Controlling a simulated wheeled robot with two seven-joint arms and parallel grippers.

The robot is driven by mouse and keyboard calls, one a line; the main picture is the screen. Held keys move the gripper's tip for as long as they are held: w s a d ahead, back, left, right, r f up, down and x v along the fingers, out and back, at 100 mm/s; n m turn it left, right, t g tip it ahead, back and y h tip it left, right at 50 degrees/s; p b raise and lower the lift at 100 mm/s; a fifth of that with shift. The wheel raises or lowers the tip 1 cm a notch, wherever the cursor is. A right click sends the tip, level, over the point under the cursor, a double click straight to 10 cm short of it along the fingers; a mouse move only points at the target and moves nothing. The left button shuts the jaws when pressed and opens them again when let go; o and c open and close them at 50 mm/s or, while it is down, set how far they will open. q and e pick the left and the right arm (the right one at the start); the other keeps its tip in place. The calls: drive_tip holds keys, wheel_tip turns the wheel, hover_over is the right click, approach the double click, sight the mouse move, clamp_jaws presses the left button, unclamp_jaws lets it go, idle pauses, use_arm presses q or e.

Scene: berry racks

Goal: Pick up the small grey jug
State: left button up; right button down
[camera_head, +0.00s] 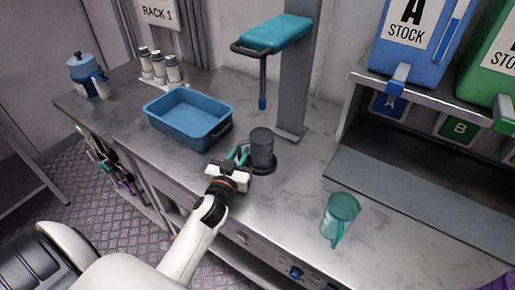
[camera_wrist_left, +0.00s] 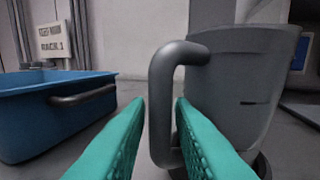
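The small grey jug (camera_head: 262,146) stands upright on a dark round base on the counter, below the teal-topped stand. In the left wrist view the jug (camera_wrist_left: 240,85) fills the right side, with its handle (camera_wrist_left: 163,100) toward the camera. My left gripper (camera_head: 240,156) is at the jug's left side, with teal fingers. In the left wrist view its fingers (camera_wrist_left: 158,125) are apart, with the lower part of the handle between their tips. The handle does not look clamped. My right gripper is not in view.
A blue tray (camera_head: 190,139) lies left of the jug. A teal transparent jug (camera_head: 339,215) stands at the right front. The stand's column (camera_head: 294,90) rises behind the grey jug. Blue and green stock bins (camera_head: 418,70) sit on a shelf at the right.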

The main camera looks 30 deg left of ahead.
use_arm(q)
drive_tip(key=shift+w, duration=0.15)
clamp_jaws()
